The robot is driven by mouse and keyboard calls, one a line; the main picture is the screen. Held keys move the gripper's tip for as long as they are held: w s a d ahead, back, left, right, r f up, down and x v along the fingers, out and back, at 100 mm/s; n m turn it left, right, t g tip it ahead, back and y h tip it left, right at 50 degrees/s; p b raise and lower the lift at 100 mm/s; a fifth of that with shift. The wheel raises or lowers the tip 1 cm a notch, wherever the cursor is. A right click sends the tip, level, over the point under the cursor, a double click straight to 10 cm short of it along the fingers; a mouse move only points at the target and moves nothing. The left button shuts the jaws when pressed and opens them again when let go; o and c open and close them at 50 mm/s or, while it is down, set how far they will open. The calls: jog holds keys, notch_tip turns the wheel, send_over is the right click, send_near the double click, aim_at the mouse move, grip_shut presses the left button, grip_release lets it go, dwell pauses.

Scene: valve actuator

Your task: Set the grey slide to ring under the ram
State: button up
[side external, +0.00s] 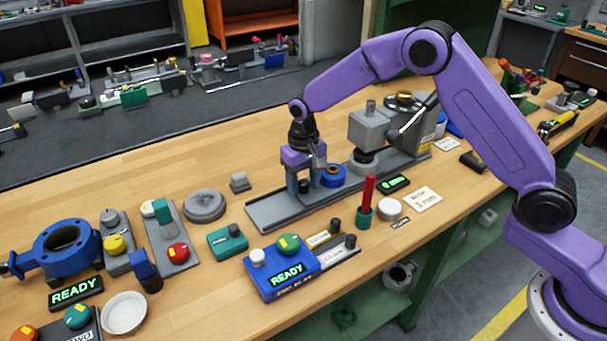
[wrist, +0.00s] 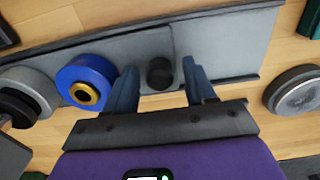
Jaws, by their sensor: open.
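The grey slide (wrist: 140,48) is a flat plate lying in a long grey track (wrist: 230,45). A black knob (wrist: 159,73) stands up near the slide's right end in the wrist view. A blue ring with a brass centre (wrist: 87,80) sits at the knob's left; it also shows in the side view (side external: 333,177). My gripper (side external: 304,188) is low over the track, open, with one finger on each side of the knob. A gap shows between knob and fingers in the wrist view. The ram (side external: 364,158) is beyond the ring, under the grey press head (side external: 371,128).
A red-handled tool (side external: 368,195) and a green-lit display (side external: 394,184) stand in front of the track. A blue READY box (side external: 283,270) is nearer the front edge. A round grey disc (side external: 204,204) lies left of the track. Bare wood lies behind the track.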

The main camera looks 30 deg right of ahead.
notch_tip(320, 180, up, 17)
jog(key=shift+r, duration=0.2)
dwell(0.3)
dwell(0.4)
jog(key=s+d+n, duration=0.2)
jog(key=s+n, duration=0.5)
jog(key=s, duration=1.2)
jog(key=s+d+f+n, duration=0.2)
jog(key=s+d, duration=0.3)
jog(key=s, duration=0.4)
jog(key=s+d+f+n, duration=0.2)
jog(key=s+d, duration=0.4)
jog(key=s, duration=0.4)
jog(key=shift+f+n, duration=0.25)
jog(key=shift+n, duration=0.55)
